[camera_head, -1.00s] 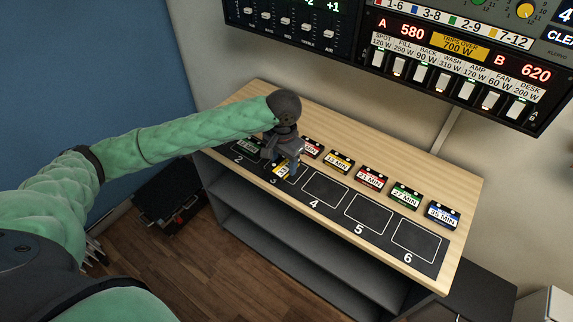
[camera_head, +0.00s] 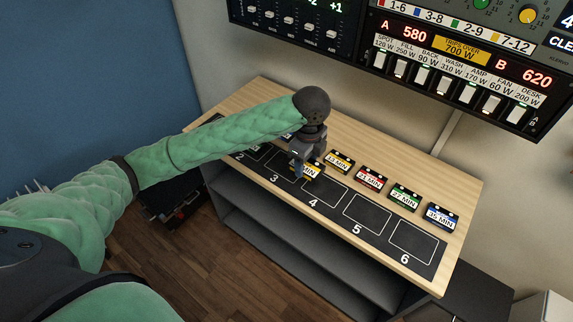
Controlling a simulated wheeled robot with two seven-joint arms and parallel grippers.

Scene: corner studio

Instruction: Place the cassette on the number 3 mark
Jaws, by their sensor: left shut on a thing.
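My left gripper (camera_head: 304,165) is shut on a yellow-labelled cassette (camera_head: 311,172). It holds the cassette over the dark strip, around the right side of the number 3 mark (camera_head: 274,178) and the upper left of the number 4 square (camera_head: 324,190). I cannot tell whether the cassette touches the surface. My right gripper is out of view.
Behind the strip stand more cassettes: yellow (camera_head: 340,161), red (camera_head: 373,178), green (camera_head: 404,197) and blue (camera_head: 440,215). Squares 5 (camera_head: 367,213) and 6 (camera_head: 415,242) are empty. A switch panel (camera_head: 450,75) hangs above the wooden top (camera_head: 460,190).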

